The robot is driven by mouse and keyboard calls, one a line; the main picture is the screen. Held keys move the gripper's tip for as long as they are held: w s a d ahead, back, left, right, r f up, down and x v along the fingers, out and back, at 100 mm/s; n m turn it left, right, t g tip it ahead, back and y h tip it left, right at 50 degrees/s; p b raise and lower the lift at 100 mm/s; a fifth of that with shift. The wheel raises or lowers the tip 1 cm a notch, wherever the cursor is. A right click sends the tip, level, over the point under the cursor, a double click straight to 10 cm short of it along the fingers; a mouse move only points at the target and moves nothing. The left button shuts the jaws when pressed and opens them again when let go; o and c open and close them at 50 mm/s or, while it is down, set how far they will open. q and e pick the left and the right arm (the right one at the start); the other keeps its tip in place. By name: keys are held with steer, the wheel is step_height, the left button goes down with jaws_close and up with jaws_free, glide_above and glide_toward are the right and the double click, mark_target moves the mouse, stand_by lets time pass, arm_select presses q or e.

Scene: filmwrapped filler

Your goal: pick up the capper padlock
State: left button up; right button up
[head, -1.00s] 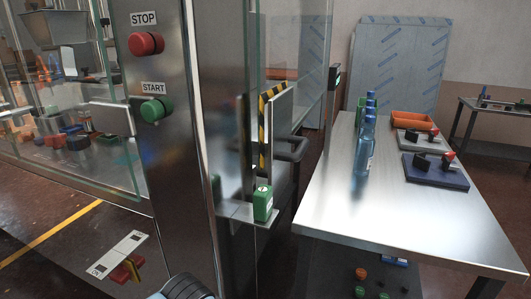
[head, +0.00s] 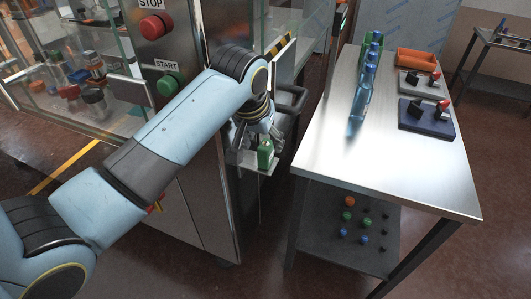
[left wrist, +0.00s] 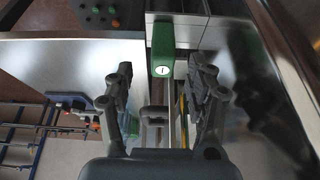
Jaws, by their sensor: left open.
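A green padlock (head: 265,154) with a pale round keyhole face sits on a small metal ledge (head: 246,160) beside the steel machine post. It also shows in the left wrist view (left wrist: 162,50), at the top centre. My left gripper (head: 266,138) is close to the padlock in the head view, partly hidden by its own arm. In the left wrist view my left gripper (left wrist: 161,78) is open and empty. Its two fingers stand left and right of the line to the padlock, which shows ahead of the fingertips. I cannot tell whether either finger touches it. My right gripper is not in view.
The post carries a red STOP button (head: 152,26) and green START button (head: 167,86). A steel table (head: 330,150) on the right holds blue bottles (head: 360,98), an orange tray (head: 416,58) and dark mats. Glass panels stand behind the post.

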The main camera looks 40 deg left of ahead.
mark_target(264, 146)
arm_select(q)
steer(key=shift+a+p+x, duration=0.1)
steer(key=shift+p+x, duration=0.25)
steer(key=shift+x, duration=1.4)
steer(key=shift+a+p+x, duration=0.15)
steer(key=shift+p+x, duration=0.2)
steer(key=shift+x, duration=1.4)
steer(key=shift+w+r, duration=0.15)
jaws_close()
